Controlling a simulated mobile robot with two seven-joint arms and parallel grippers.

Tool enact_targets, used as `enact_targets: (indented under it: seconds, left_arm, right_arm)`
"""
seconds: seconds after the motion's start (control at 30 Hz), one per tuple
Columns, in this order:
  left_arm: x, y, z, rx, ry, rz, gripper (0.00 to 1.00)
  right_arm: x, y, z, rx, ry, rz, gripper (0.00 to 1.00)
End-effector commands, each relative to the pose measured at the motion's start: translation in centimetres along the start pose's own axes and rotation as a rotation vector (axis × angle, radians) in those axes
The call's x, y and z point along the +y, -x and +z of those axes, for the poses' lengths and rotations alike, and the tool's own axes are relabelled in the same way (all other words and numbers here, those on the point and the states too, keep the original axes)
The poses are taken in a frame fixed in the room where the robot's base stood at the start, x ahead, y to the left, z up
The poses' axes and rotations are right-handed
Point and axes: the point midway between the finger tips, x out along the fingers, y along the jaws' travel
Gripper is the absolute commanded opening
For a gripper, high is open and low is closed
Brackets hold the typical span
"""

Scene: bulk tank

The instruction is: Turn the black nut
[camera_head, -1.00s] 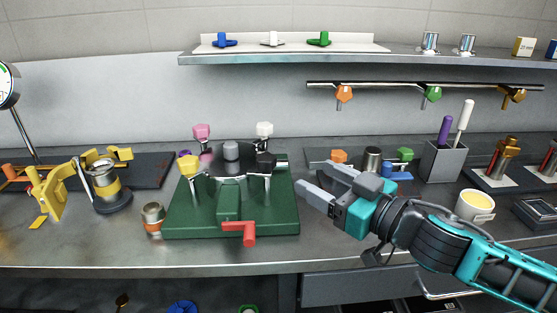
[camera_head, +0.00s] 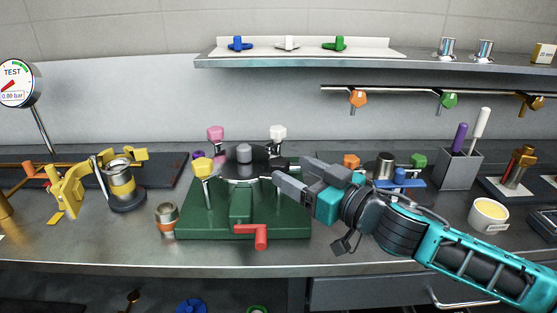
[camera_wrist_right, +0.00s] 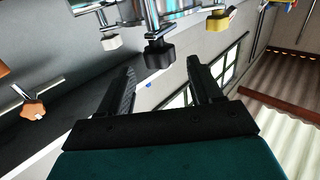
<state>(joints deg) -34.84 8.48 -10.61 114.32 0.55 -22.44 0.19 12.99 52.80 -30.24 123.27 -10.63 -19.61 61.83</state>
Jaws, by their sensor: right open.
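The black nut (camera_wrist_right: 159,55) sits on a metal rod and shows in the right wrist view, in line with the gap between the fingertips of my right gripper (camera_wrist_right: 161,68). Neither finger appears to touch it. In the head view my right gripper (camera_head: 292,169) is open at the right rear of the green base (camera_head: 285,228), with its fingers pointing left, and it largely hides the black nut there. The yellow nut (camera_head: 203,168), pink nut (camera_head: 216,134) and white nut (camera_head: 278,133) stand at the other posts around the dark round lid. My left gripper is not in view.
A red handle (camera_head: 257,235) sticks out at the front of the base. A small steel and copper cup (camera_head: 167,218) stands close to its left. Orange, blue and green fittings lie behind my right arm. The front counter edge is clear.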

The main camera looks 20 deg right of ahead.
Motion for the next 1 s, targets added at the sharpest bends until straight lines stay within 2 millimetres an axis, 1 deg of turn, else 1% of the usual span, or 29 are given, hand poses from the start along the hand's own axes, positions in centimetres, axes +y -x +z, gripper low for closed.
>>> enact_targets:
  seconds: [0.03, 0.2, 0.4, 0.57, 0.8, 0.87, 1.0]
  left_arm:
    - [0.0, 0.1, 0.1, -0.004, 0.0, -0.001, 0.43]
    - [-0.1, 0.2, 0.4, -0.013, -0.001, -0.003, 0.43]
    - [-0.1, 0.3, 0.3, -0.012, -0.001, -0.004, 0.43]
    - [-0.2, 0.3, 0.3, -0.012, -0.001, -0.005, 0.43]
    - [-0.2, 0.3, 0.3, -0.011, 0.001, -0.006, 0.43]
    - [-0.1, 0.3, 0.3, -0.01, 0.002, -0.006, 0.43]
    - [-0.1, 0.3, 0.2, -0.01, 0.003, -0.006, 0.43]
  right_arm:
    - [0.1, -0.8, -0.2, 0.003, 0.0, 0.001, 0.65]
    - [0.0, -2.9, -0.2, 0.002, 0.001, 0.0, 0.65]
    - [0.0, -4.7, -0.1, 0.001, 0.0, 0.001, 0.65]
    - [0.0, -5.3, 0.0, 0.0, 0.001, 0.001, 0.65]
    - [0.0, -5.3, 0.0, -0.001, 0.001, 0.001, 0.65]
    - [0.0, -5.3, 0.0, -0.001, 0.001, 0.001, 0.61]
    - [0.0, -5.3, 0.0, 0.0, 0.001, 0.001, 0.47]
